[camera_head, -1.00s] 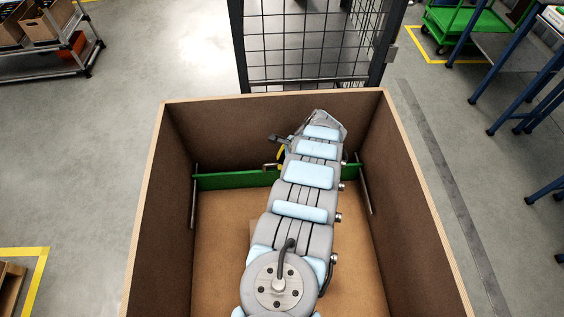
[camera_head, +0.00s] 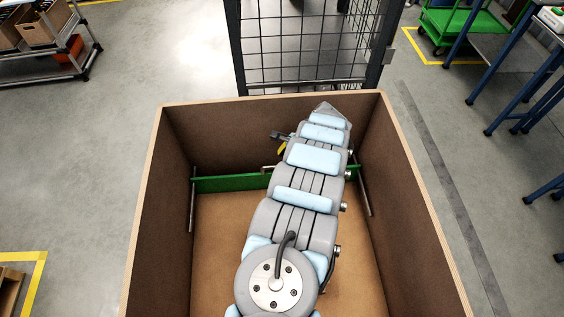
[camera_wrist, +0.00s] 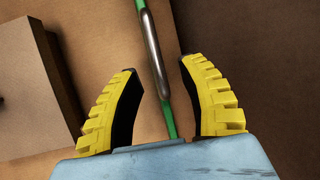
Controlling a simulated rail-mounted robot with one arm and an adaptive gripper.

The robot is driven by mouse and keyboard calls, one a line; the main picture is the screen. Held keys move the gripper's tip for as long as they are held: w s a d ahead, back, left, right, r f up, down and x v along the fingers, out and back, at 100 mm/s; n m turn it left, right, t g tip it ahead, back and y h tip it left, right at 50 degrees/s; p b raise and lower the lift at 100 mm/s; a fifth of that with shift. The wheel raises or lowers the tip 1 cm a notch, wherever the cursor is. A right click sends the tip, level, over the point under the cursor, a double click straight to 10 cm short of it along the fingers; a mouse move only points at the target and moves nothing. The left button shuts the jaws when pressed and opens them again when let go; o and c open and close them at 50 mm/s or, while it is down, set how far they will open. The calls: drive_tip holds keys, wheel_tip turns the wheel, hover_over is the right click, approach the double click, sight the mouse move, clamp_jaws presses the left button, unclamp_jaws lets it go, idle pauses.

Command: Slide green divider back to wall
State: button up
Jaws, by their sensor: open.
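The green divider (camera_head: 230,184) stands across the crate in the head view, in front of the crate's far wall (camera_head: 230,135). The gap between them is hard to judge. Its right part is mostly hidden behind my arm. A grey metal handle bar (camera_wrist: 153,45) runs along the divider's top in the wrist view. My gripper (camera_wrist: 160,65) has its two yellow fingers open, one on each side of the bar and the green edge. A clear gap shows on both sides. In the head view, only a bit of yellow finger (camera_head: 281,149) shows beside my arm.
The brown crate's side walls (camera_head: 157,215) rise close on both sides, each with a metal rod (camera_head: 192,205) near the divider. A tan block (camera_wrist: 30,100) lies left in the wrist view. The crate floor (camera_head: 215,260) is bare at left.

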drive_tip(key=v, duration=0.9)
idle(0.7)
